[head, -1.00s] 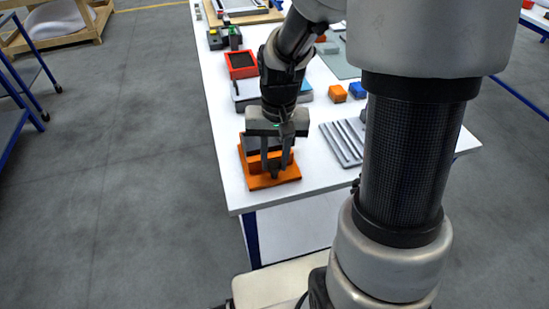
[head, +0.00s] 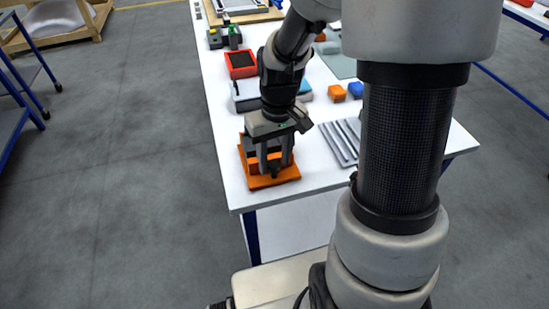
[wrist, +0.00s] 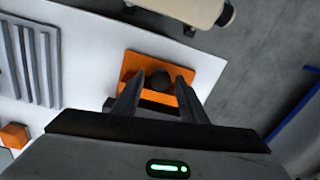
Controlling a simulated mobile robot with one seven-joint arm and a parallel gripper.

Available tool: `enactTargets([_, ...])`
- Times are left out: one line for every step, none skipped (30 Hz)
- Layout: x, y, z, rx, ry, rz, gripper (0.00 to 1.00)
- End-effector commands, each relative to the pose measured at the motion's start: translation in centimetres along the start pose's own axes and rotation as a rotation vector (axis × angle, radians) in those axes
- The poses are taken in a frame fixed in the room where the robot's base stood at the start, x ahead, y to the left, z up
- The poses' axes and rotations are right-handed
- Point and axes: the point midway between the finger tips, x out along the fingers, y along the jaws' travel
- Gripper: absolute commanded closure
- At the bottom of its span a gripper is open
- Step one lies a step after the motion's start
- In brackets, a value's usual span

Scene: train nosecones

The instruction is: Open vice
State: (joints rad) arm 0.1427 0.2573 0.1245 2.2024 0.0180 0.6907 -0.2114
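The vice is orange, with a flat base plate (head: 290,176) at the near left corner of the white table. A dark round knob (wrist: 158,82) shows on it in the wrist view, above its orange plate (wrist: 135,64). My gripper (head: 275,163) points down over the vice and hides part of it in the head view. In the wrist view, the two fingers of my gripper (wrist: 160,80) stand apart, one on each side of the knob. I cannot tell if they touch it.
A grey ribbed plate (head: 338,143) lies to the right of the vice. Orange and blue blocks (head: 337,93) and a red tray (head: 241,64) are farther back. The table's front and left edges are close to the vice.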

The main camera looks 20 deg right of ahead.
Motion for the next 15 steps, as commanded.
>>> enactTargets([0.0,0.0,0.0,0.000,0.000,0.000,0.55])
enactTargets([0.0,0.0,0.0,0.000,0.000,0.000,0.55])
enactTargets([0.0,0.0,0.0,0.001,0.000,0.000,0.55])
enactTargets([0.0,0.0,0.0,0.001,-0.001,0.000,0.55])
enactTargets([0.0,0.0,0.0,0.001,-0.001,0.000,0.55])
enactTargets([0.0,0.0,0.0,0.001,-0.001,0.000,0.55])
enactTargets([0.0,0.0,0.0,0.001,-0.001,0.000,0.55])
enactTargets([0.0,0.0,0.0,0.001,-0.001,0.000,0.55])
enactTargets([0.0,0.0,0.0,0.002,-0.001,0.000,0.55])
enactTargets([-0.1,0.0,0.0,0.002,-0.001,0.000,0.55])
enactTargets([-0.3,0.0,0.0,0.002,-0.001,0.000,0.55])
enactTargets([-0.6,0.0,0.0,0.002,0.000,0.000,0.55])
enactTargets([-0.9,0.0,0.0,0.002,0.000,0.000,0.55])
enactTargets([-1.3,0.0,0.0,0.002,0.002,0.001,0.55])
enactTargets([-2.0,0.0,0.0,0.002,0.003,0.001,0.55])
